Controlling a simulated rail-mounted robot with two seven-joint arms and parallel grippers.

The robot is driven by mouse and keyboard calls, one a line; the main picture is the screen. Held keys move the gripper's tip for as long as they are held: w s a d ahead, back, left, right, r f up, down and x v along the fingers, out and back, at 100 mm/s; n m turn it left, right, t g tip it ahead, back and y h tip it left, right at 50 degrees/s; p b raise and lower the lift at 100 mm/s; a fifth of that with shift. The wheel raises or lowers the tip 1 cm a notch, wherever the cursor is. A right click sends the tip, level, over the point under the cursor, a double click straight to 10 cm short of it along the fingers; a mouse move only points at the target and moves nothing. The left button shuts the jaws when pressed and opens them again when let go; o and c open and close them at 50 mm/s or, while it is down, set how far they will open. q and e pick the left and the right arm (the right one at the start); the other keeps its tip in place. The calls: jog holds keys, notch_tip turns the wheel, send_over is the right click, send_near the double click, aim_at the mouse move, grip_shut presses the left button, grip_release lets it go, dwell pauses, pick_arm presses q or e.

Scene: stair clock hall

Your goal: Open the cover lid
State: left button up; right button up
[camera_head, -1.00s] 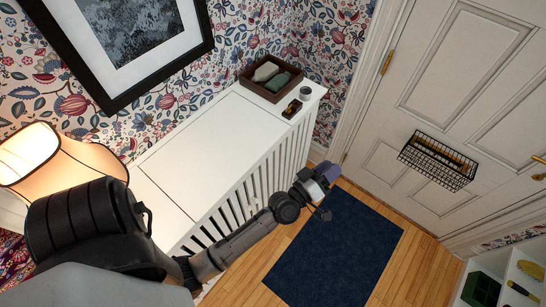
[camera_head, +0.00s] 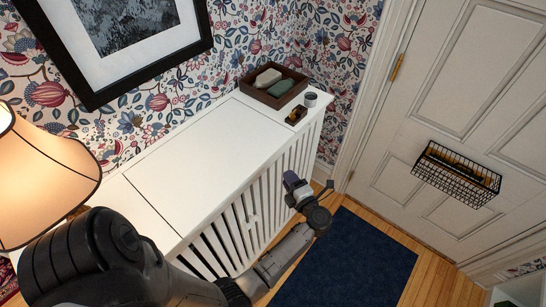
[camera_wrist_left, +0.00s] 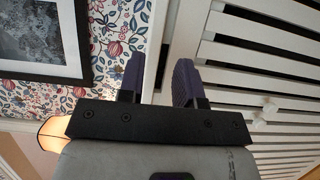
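The cover lid (camera_head: 205,155) is a flat white panel in the top of the white slatted cover cabinet (camera_head: 287,165). It lies flat and closed, with a thin seam at its left end. My left gripper (camera_head: 292,185) is in front of the slatted front, near the top's front edge, with its purple fingers pointing up. In the left wrist view, the gripper (camera_wrist_left: 158,82) has its two purple fingers apart, with nothing held. The cover's top edge (camera_wrist_left: 158,50) shows beyond the gap between them; contact cannot be told. My right gripper is not in view.
A brown tray (camera_head: 250,86) with two soft items, a small grey cup (camera_head: 311,99) and a small dark dish (camera_head: 296,116) stand at the top's far end. A lamp (camera_head: 45,175) glows at left. A blue mat (camera_head: 350,265) and wire basket (camera_head: 455,176) are at right.

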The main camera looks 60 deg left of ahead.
aim_at(273, 156)
pick_arm(q)
jog(key=a, duration=1.1)
jog(key=shift+w+a, duration=0.15)
jog(key=shift+a, duration=0.2)
grip_shut()
